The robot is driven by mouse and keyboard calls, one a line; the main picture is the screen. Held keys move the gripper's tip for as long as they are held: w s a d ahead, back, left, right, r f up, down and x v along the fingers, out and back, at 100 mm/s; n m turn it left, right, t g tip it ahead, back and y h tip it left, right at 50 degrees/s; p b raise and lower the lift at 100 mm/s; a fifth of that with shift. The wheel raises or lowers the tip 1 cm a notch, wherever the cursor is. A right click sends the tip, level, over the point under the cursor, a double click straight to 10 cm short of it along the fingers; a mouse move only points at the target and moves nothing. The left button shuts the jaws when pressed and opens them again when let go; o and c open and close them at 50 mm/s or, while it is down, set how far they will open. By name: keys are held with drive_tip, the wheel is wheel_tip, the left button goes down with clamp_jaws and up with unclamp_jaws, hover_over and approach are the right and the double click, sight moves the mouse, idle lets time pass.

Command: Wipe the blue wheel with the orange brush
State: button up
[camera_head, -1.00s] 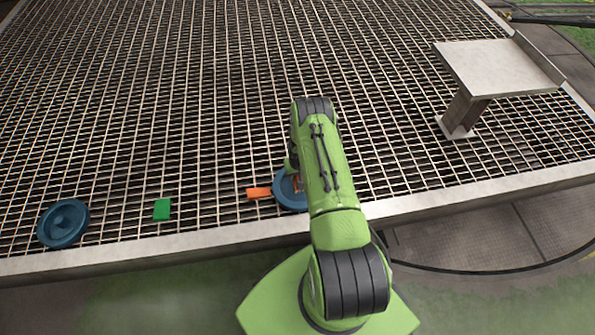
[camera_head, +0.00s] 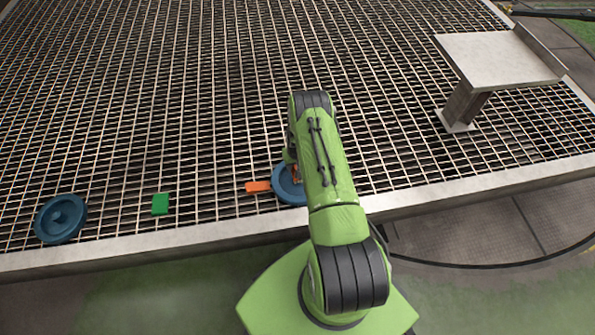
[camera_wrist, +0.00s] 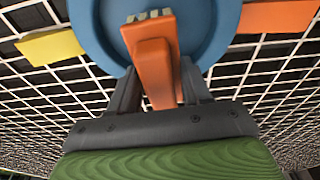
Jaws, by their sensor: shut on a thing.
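My gripper (camera_wrist: 155,85) is shut on the orange brush (camera_wrist: 154,68), whose bristles (camera_wrist: 148,15) point at a blue wheel (camera_wrist: 90,25). The brush is over the middle of this wheel; I cannot tell whether the bristles touch it. In the head view this blue wheel (camera_head: 283,192) lies flat on the grating near its front edge, partly hidden by my arm. A bit of orange beside my arm (camera_head: 295,173) looks like the brush. A second blue wheel (camera_head: 60,218) lies at the far left.
An orange flat piece (camera_head: 258,186) lies just left of the near wheel, and a green block (camera_head: 160,204) farther left. In the wrist view a yellow piece (camera_wrist: 50,46) lies left of the wheel. A metal stand (camera_head: 497,60) is at the right. The back grating is clear.

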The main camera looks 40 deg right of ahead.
wheel_tip(320, 180, up, 8)
drive_tip(key=p, duration=0.5)
idle(0.5)
drive_tip(key=w+a+r+n, duration=0.2)
drive_tip(key=w+a+r, duration=0.1)
drive_tip(key=a+r, duration=0.8)
drive_tip(key=s+a+r+n+p, duration=0.1)
drive_tip(key=s+a+r+p, duration=0.2)
drive_tip(key=r, duration=0.6)
drive_tip(key=s+a+r+n+p, duration=0.1)
drive_tip(key=s+a+r+p, duration=0.3)
drive_tip(key=a+r+p, duration=0.3)
drive_tip(key=r+p, duration=0.2)
drive_tip(key=p, duration=0.1)
drive_tip(key=shift+s+a+y, duration=0.2)
drive_tip(key=shift+a+y, duration=0.05)
drive_tip(key=shift+y, duration=0.15)
